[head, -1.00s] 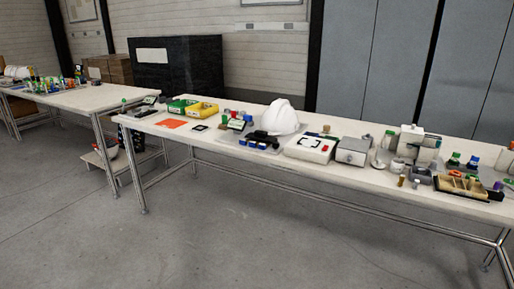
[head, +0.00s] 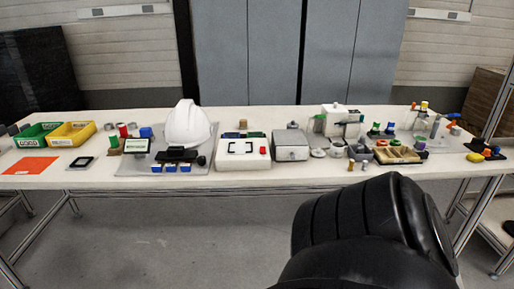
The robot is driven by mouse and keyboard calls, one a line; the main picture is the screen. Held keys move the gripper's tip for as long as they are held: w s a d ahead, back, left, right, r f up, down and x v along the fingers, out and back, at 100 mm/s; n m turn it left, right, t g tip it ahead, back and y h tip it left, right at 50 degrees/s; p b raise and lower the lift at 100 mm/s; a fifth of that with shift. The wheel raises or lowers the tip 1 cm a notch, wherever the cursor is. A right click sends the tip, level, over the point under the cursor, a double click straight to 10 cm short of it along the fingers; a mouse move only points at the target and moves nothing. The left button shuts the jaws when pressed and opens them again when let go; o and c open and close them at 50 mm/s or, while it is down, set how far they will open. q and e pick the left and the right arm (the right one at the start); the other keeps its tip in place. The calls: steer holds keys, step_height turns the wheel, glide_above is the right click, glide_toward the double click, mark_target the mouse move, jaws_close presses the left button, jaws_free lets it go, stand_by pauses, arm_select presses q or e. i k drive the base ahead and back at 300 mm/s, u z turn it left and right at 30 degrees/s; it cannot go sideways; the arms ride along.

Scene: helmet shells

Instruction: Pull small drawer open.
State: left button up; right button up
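A small grey metal box (head: 291,145) with a knob-like dark spot on its front stands near the middle of the long white table; it looks like the small drawer unit, and its front appears closed. A black rounded arm part of mine (head: 365,228) fills the lower right of the head view, in front of the table. Neither of my grippers shows in the head view, so I see no contact with the grey box.
On the white table (head: 100,179), a white helmet (head: 187,125) and a white device with a red button (head: 243,153) stand left of the box. A wooden tray (head: 397,155) and a grey-white machine (head: 342,122) stand right. Green and yellow bins (head: 71,134) are far left.

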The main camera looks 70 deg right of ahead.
mark_target(283, 153)
steer(key=z, duration=0.45)
steer(key=i, duration=1.1)
steer(key=z, duration=0.95)
